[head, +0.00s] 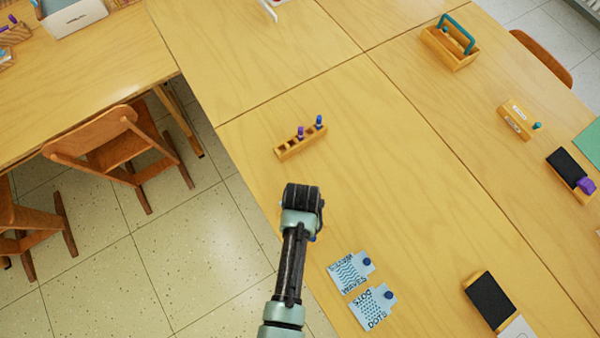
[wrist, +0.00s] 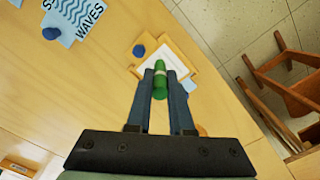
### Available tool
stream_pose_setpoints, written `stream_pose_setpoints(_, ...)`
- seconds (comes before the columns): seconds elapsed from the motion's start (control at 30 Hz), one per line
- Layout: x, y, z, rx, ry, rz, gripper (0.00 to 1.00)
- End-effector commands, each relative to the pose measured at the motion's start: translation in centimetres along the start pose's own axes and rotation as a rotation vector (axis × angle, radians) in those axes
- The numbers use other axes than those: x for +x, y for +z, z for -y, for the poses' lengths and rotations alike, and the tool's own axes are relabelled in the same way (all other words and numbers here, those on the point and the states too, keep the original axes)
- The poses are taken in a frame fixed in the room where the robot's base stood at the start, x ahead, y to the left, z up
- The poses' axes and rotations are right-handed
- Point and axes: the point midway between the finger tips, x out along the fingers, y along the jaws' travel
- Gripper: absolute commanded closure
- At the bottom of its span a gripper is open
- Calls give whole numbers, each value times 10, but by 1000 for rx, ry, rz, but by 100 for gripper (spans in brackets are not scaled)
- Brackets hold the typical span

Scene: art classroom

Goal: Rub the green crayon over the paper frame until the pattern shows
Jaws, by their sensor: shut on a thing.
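The green crayon (wrist: 160,82) is between the fingers of my gripper (wrist: 160,76) in the wrist view. My gripper is shut on it. The paper frame (wrist: 152,58), white paper in an orange-yellow border with a blue knob (wrist: 139,51), lies on the table beyond the fingertips, near the table edge. The crayon tip overlaps the paper in this view; I cannot tell whether it touches. No pattern is clear on the visible paper. In the head view my gripper (head: 303,196) is over the table's left edge and hides the crayon and most of the frame.
Light-blue WAVES (head: 350,270) and DOTS (head: 372,306) plates lie to the right of my arm. A wooden holder (head: 290,152) with two crayons stands beyond my gripper. A dark pad (head: 490,300) lies lower right. A chair (head: 105,145) stands left; the middle of the table is clear.

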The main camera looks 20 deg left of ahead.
Motion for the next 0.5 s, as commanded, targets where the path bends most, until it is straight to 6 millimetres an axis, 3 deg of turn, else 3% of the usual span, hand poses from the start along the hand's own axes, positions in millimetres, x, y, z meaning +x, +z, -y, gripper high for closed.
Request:
stream_pose_setpoints(0.23, -27, -4, -2, 1, 0, 0, 100)
stream_pose_setpoints(0.5, -32, -6, -2, 1, 0, 0, 100)
